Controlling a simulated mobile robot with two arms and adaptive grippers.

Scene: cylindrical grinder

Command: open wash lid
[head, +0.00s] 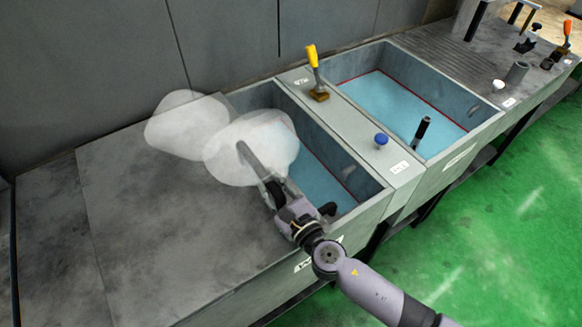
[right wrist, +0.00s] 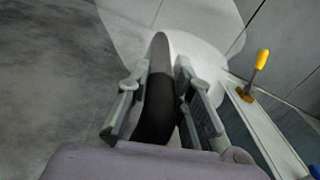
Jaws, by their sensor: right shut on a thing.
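A wide flat grey panel (head: 150,190), which looks like the wash lid, lies left of the left basin's open part. My right gripper (head: 275,190) is over the panel's right edge, with its arm coming in from the lower right. It is shut on a handle with a dark grip, and a grey bar (head: 252,160) runs on from it. In the right wrist view the dark handle (right wrist: 158,105) is between the two fingers, with a pale end beyond. How the handle joins the panel is hidden. My left gripper is not in view.
Two basins with light blue bottoms (head: 400,105) stand side by side. Pale translucent blobs (head: 185,125) partly veil the panel's far edge. Green floor (head: 500,220) is clear at right.

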